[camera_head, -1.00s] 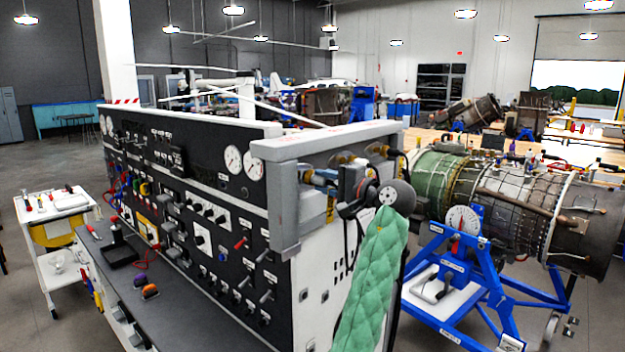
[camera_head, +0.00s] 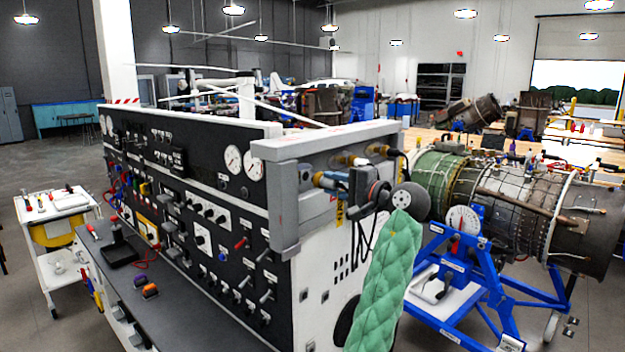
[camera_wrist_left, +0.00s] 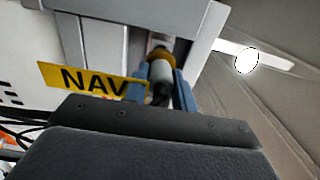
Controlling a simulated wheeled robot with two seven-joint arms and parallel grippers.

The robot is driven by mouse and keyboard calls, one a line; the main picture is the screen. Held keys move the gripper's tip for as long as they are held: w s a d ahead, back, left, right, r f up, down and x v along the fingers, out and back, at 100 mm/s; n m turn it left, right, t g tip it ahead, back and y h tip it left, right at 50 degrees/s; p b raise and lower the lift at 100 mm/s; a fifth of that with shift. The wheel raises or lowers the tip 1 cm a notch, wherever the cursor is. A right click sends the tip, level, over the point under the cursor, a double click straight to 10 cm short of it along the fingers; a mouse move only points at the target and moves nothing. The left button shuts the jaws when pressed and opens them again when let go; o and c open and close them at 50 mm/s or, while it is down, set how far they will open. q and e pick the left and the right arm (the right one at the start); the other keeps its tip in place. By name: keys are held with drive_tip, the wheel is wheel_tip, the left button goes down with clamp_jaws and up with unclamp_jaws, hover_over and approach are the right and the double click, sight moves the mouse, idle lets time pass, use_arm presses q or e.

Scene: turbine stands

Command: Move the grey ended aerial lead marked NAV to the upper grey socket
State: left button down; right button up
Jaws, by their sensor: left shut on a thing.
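My left gripper (camera_head: 335,183) reaches the grey-framed end of the test bench from the right. In the left wrist view its two blue fingers (camera_wrist_left: 182,90) are shut on the grey end of the NAV lead (camera_wrist_left: 160,70), with a brown-gold ring at its tip. The yellow NAV tag (camera_wrist_left: 92,82) hangs beside it. In the head view the tag (camera_head: 340,212) is a small yellow strip under the fingers. Brass fittings (camera_head: 345,160) show along the end panel above. I cannot tell which socket is the upper grey one, nor whether the lead's tip touches a socket.
The grey frame (camera_head: 285,200) stands close left of the fingers. Other dark leads (camera_head: 390,152) come off the panel behind. A turbine (camera_head: 530,200) on a blue stand (camera_head: 475,285) is to the right. The bench's dark shelf (camera_head: 185,310) runs along the left.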

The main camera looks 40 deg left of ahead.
use_arm(q)
drive_tip(key=shift+d, duration=0.15)
use_arm(e)
drive_tip(key=shift+a, duration=0.15)
use_arm(q)
drive_tip(key=shift+f, duration=0.25)
use_arm(e)
drive_tip(key=w+a+r+b, duration=0.6)
drive_tip(key=w+r+b, duration=0.1)
drive_tip(key=w+r, duration=0.35)
use_arm(q)
wheel_tip(320, 180, down, 38)
drive_tip(key=d+b, duration=0.2)
drive_tip(key=b, duration=0.5)
drive_tip(key=shift+w+a+r, duration=0.1)
drive_tip(key=shift+a+r, duration=0.05)
drive_tip(key=shift+a, duration=1)
drive_tip(key=shift+a+r, duration=0.1)
drive_tip(key=shift+a, duration=1.05)
use_arm(e)
wheel_tip(320, 180, up, 20)
drive_tip(key=w+a, duration=0.1)
drive_tip(key=w, duration=0.1)
drive_tip(key=shift+w+a+r+g+y, duration=0.25)
drive_tip(key=shift+w+a+g+y, duration=0.05)
drive_tip(key=shift+w+a+y, duration=0.1)
